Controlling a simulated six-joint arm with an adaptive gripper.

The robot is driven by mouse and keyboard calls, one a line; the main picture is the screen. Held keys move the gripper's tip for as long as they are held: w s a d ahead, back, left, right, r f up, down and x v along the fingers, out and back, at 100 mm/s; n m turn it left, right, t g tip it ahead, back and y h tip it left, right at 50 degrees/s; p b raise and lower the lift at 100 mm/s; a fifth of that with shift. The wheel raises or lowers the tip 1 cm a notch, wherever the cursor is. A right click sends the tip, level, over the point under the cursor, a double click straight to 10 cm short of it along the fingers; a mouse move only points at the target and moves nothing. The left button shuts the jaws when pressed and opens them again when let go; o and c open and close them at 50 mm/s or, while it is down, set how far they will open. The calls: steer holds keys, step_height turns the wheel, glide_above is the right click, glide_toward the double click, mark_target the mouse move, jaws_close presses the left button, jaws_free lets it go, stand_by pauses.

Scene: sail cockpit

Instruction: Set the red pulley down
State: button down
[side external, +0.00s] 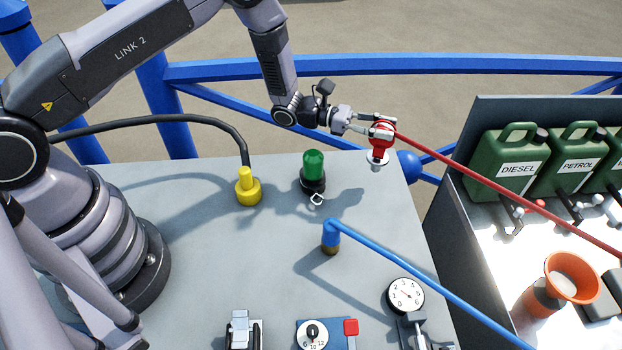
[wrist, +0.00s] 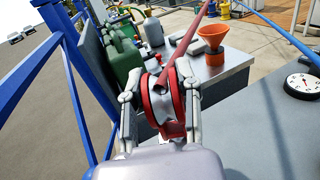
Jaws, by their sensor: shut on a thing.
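The red pulley (side external: 380,137) has a pale base and is held at the right end of my arm, near the far right corner of the grey bench (side external: 290,290). My gripper (side external: 367,124) is shut on it. In the wrist view the red pulley (wrist: 170,98) sits between the two fingers of my gripper (wrist: 163,100), one on each side. A red rope (side external: 500,186) runs from the pulley to the lower right. I cannot tell whether the pulley's base touches the bench.
A green-topped fitting (side external: 313,168), a yellow plug (side external: 247,188) and a blue pipe (side external: 425,283) stand on the bench. A dial gauge (side external: 405,295) is at the front. Blue rails (side external: 330,67) run behind. Green cans (side external: 507,160) and an orange funnel (side external: 572,278) are at right.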

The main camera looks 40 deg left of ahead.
mark_target(383, 142)
steer(key=shift+w+d+f, duration=0.1)
steer(key=shift+w+f, duration=0.05)
steer(key=shift+f, duration=0.8)
steer(key=shift+w+d+f, duration=0.1)
steer(key=shift+w+f, duration=0.05)
steer(key=shift+f, duration=0.85)
steer(key=c, duration=0.8)
jaws_free()
steer(key=shift+f, duration=0.1)
